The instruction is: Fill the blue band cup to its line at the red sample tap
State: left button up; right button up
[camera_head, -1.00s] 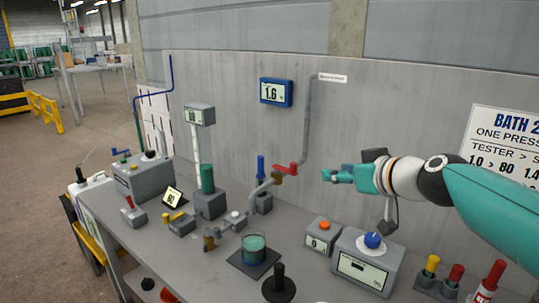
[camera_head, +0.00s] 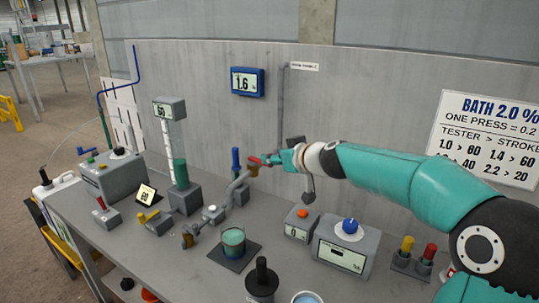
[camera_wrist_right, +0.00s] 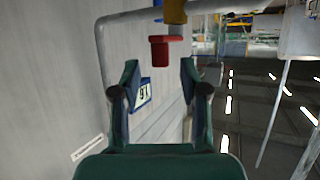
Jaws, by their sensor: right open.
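The red tap handle (camera_head: 257,160) sits on a brass valve on the grey pipe at the wall. My right gripper (camera_head: 277,159) is at the handle's right side, with its fingers towards it. In the right wrist view the right gripper (camera_wrist_right: 158,78) is open, and the red handle (camera_wrist_right: 159,51) shows just beyond and between the fingertips; contact cannot be told. A clear cup (camera_head: 233,243) with teal liquid stands on a dark square plate on the bench; its band and line are too small to read. My left gripper is not in view.
A blue-handled valve (camera_head: 236,161) stands just left of the red tap. A brass-ended spout (camera_head: 188,237) is left of the cup. A black-knobbed post (camera_head: 262,277) and another cup (camera_head: 307,297) are at the front. A blue-knob box (camera_head: 345,246) stands at right.

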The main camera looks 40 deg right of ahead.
jog(key=shift+x, duration=1.8)
grip_shut()
